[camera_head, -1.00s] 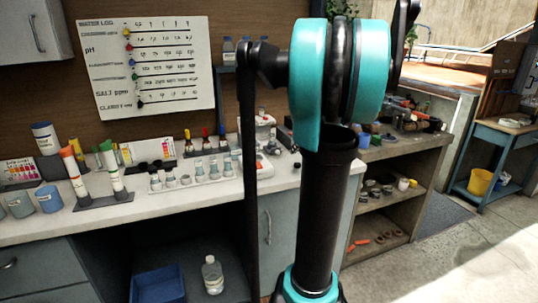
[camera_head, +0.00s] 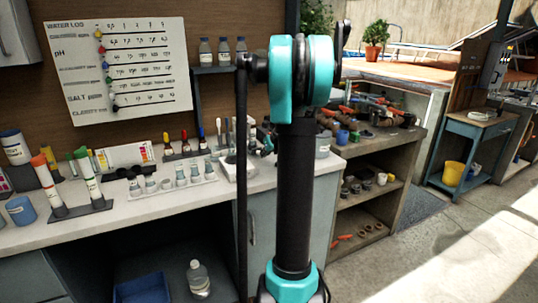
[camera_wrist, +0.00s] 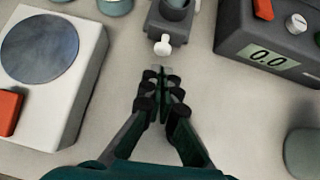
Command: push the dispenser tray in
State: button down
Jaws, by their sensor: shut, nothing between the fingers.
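In the wrist view, a small dark grey unit (camera_wrist: 172,18) with a round opening stands at the top middle; it looks like the dispenser. A pale knob (camera_wrist: 163,46) sticks out from its near side, apparently on the tray front. How far the tray stands out is not clear. My gripper (camera_wrist: 160,78) is shut and empty, its fingertips just short of the knob with a small gap visible. In the head view my arm hides much of this part of the counter, and I cannot make out the dispenser there.
In the wrist view, a white device with a round grey plate (camera_wrist: 40,48) stands left, and a dark meter reading 0.0 (camera_wrist: 272,45) stands right. A rounded grey object (camera_wrist: 303,152) sits lower right. In the head view, a vial rack (camera_head: 172,190) stands on the white counter (camera_head: 130,215).

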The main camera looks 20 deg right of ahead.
aim_at(254, 144)
jog(key=shift+w, duration=0.85)
jog(key=shift+a, duration=0.1)
jog(key=w, duration=0.8)
jog(key=shift+w+a, duration=0.1)
jog(key=shift+w, duration=0.5)
jog(key=shift+r, duration=0.1)
